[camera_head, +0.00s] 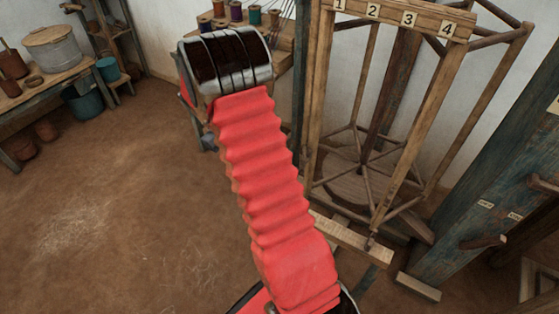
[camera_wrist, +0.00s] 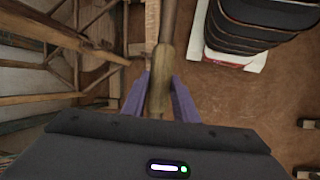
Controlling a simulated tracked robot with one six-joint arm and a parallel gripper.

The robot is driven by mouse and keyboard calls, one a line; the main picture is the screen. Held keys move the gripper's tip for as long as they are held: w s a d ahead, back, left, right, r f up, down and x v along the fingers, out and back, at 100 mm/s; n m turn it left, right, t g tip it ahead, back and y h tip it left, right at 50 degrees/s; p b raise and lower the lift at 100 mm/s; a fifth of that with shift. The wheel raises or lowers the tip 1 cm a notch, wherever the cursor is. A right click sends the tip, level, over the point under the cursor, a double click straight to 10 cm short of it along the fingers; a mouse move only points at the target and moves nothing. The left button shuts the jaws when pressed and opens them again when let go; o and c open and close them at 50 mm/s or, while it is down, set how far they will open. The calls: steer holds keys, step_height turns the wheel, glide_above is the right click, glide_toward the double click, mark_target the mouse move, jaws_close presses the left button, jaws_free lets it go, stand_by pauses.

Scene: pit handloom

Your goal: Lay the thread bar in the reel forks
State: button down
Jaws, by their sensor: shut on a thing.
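The thread bar (camera_wrist: 165,52) is a wooden rod that runs up from between my fingers to the top edge of the wrist view. My gripper (camera_wrist: 159,92) has purple fingers, one on each side of the bar's thicker lower part, and is shut on it. In the head view my arm hides the gripper and the bar. The wooden reel (camera_head: 385,120) stands right of my arm, with a board numbered 1 to 4 (camera_head: 397,17) across its top. Its frame also shows at the left of the wrist view (camera_wrist: 48,98). I cannot make out the forks clearly.
A bench with colored thread spools (camera_head: 237,12) stands behind my arm. A dark blue-green timber frame (camera_head: 475,165) with pegs stands at the right. A table with a pot (camera_head: 50,45) and buckets is at the far left. The earth floor (camera_head: 110,200) at left is clear.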

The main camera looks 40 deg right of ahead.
steer(key=w+a+r, duration=0.2)
steer(key=a, duration=0.6)
steer(key=w+a+r, duration=0.2)
steer(key=a, duration=0.6)
steer(key=w+a+r, duration=0.2)
steer(key=w+a, duration=0.1)
steer(key=a, duration=0.5)
steer(key=shift+a, duration=0.3)
